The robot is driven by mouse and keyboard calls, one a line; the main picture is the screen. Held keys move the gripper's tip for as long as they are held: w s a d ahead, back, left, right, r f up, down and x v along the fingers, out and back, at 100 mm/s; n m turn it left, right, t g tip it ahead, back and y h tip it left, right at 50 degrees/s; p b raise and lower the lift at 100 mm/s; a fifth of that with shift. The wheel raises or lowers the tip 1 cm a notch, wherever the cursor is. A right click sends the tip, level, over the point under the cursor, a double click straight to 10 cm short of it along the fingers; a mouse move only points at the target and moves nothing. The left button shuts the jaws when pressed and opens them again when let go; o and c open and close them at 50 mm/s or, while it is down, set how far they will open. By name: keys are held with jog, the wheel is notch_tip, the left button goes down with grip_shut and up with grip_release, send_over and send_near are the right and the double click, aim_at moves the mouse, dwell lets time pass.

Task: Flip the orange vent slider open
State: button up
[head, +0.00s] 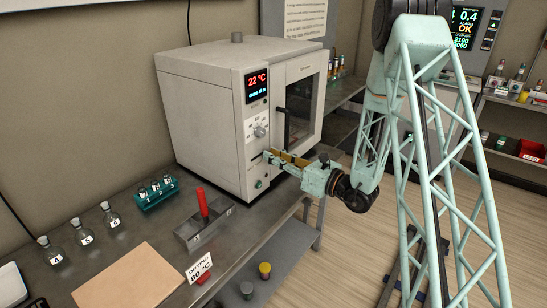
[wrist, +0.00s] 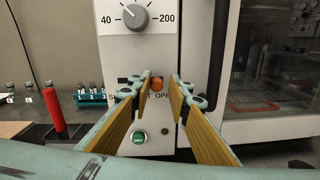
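The orange vent slider (wrist: 156,85) is a small orange knob on the pale front panel of the oven (head: 215,110), below the temperature dial. In the wrist view it shows between my fingertips, above a partly covered label ending in "OPE". My gripper (wrist: 161,80) is open, with tan inner pads and nothing held. In the head view my gripper (head: 270,158) reaches the panel from the right, and the slider is hidden or too small to make out there. I cannot tell whether a fingertip touches the slider.
The dial (wrist: 134,17) is above and a green button (wrist: 139,137) is below. The oven's dark door handle (head: 286,125) is close on the right. A metal tray with a red-handled tool (head: 202,204), a teal vial rack (head: 156,193) and flasks stand on the bench.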

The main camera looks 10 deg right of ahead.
jog(key=shift+o, duration=1.1)
jog(key=shift+d, duration=0.1)
jog(key=shift+s, duration=0.15)
jog(key=v, duration=1.1)
jog(key=shift+s+d, duration=0.25)
jog(key=shift+s, duration=0.05)
